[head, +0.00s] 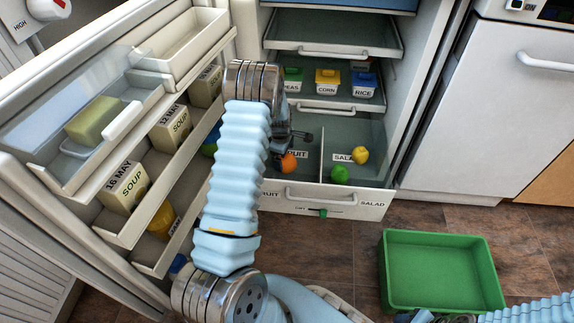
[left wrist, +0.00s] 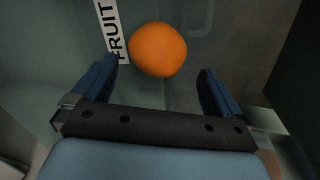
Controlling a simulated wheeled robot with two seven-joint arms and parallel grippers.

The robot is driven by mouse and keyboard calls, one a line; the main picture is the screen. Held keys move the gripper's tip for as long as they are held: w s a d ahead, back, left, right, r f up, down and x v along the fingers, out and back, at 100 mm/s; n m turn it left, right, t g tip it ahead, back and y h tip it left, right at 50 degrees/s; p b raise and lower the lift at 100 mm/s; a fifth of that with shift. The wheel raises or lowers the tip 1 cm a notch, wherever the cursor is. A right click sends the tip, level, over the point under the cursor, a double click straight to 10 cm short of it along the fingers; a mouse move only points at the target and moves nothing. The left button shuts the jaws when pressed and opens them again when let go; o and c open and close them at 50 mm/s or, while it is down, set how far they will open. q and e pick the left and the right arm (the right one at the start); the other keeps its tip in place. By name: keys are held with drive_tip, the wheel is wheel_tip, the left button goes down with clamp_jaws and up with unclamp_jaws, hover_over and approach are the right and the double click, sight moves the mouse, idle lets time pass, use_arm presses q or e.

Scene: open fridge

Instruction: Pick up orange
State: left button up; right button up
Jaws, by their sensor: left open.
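The orange (head: 288,162) lies in the FRUIT side of the open bottom drawer of the fridge, partly hidden by my left arm in the head view. In the left wrist view the orange (left wrist: 158,50) is just ahead of and between the two blue fingers. My left gripper (left wrist: 158,72) is open and empty, with a finger to either side of the near part of the orange. In the head view my left gripper (head: 287,143) is above the orange, largely hidden by the arm. My right arm shows at the bottom right edge; its gripper is too cut off to read.
The drawer's SALAD side holds a yellow item (head: 360,155) and a green item (head: 340,174). A divider separates the sides. The open fridge door (head: 60,110) with soup cartons stands at left. An empty green crate (head: 440,268) is on the floor at right.

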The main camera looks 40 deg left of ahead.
sight(285, 160)
use_arm(q)
drive_tip(key=f, duration=0.2)
drive_tip(key=w+f+b, duration=0.1)
drive_tip(key=f, duration=0.2)
drive_tip(key=shift+w+a, duration=0.15)
drive_tip(key=shift+a, duration=0.05)
drive_tip(key=c, duration=1.1)
wheel_tip(285, 160, up, 10)
drive_tip(key=shift+r+p, duration=0.1)
drive_tip(key=shift+p, duration=0.85)
